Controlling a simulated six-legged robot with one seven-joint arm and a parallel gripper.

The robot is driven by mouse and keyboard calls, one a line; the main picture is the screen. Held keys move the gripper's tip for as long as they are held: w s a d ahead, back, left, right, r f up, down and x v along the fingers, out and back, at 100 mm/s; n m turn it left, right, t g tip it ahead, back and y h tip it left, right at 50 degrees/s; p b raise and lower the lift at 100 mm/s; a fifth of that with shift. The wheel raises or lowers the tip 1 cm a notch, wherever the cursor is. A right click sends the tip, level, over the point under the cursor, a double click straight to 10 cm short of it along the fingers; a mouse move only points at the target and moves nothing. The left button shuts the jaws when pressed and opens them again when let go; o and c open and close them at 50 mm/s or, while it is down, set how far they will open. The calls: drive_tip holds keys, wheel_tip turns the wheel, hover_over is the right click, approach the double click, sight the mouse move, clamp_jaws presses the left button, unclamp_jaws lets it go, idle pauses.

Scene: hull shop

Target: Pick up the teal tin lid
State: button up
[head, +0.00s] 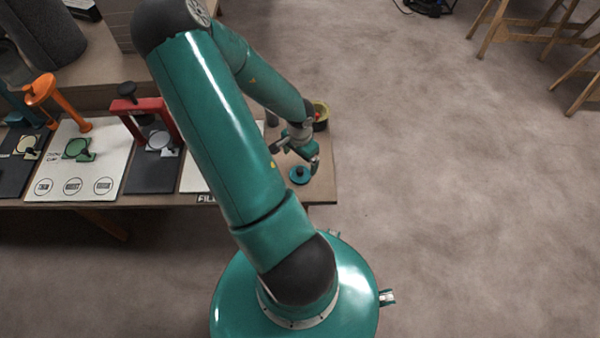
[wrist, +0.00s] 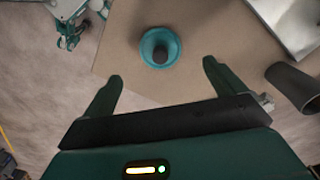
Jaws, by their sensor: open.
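The teal tin lid (head: 300,175) is a small round disc with a dark knob in its middle. It lies on the brown bench top near its right end in the head view. In the wrist view the lid (wrist: 171,40) shows beyond my fingertips, a little left of the middle. My gripper (wrist: 162,72) is open, with nothing between its two green fingers. In the head view my gripper (head: 298,150) hangs just above and behind the lid, apart from it.
A dark cylinder (wrist: 293,86) lies at the right in the wrist view. Boards with a red clamp frame (head: 146,110) and an orange one (head: 52,92) fill the bench leftward. The bench's right edge is close to the lid.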

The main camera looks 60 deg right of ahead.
sight(300, 169)
wheel_tip(300, 169, down, 8)
drive_tip(key=shift+r, duration=0.25)
drive_tip(key=c, duration=1)
